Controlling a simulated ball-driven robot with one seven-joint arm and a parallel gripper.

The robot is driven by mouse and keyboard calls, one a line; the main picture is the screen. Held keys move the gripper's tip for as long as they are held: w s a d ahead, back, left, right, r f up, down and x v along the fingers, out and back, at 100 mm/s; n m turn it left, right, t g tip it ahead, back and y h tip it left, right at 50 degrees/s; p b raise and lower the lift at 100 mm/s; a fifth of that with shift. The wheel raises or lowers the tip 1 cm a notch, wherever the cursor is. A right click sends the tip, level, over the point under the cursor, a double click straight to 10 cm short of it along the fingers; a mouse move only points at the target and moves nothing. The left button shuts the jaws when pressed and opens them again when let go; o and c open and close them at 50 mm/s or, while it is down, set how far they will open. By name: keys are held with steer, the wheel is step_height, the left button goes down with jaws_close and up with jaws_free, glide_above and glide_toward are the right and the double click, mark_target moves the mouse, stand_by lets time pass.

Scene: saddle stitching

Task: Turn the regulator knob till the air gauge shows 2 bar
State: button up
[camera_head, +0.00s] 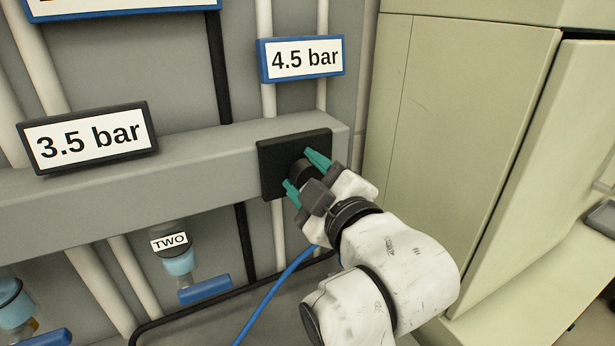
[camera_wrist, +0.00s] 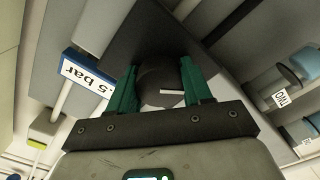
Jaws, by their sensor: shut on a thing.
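The black regulator knob (camera_wrist: 160,84) sits on a dark square plate (camera_head: 265,165) at the right end of the grey rail. My gripper (camera_head: 304,172) has its green fingers on either side of the knob, shut on it. In the wrist view my gripper (camera_wrist: 161,90) holds the knob between both fingers, and a short light mark shows on the knob's face. A sign above the plate (camera_head: 302,59) reads 4.5 bar. Another sign (camera_head: 88,138) on the left of the rail reads 3.5 bar. Which sign belongs to the air gauge I cannot tell.
A unit labelled TWO (camera_head: 171,243) hangs below the rail, with a blue handle (camera_head: 204,289) beside it. A blue hose (camera_head: 272,296) runs below my gripper. A beige cabinet (camera_head: 470,120) stands close on the right. White pipes (camera_head: 101,288) run up the wall.

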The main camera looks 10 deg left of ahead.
steer(key=n+b, duration=0.1)
steer(key=n, duration=0.3)
steer(key=shift+f+n, duration=0.1)
steer(key=shift+n, duration=0.2)
steer(key=shift+n+b, duration=0.9)
steer(key=shift+n, duration=1.1)
steer(key=shift+a, duration=0.1)
steer(key=o, duration=1)
steer(key=shift+o, duration=0.2)
steer(key=b+v, duration=0.2)
steer(key=v, duration=0.9)
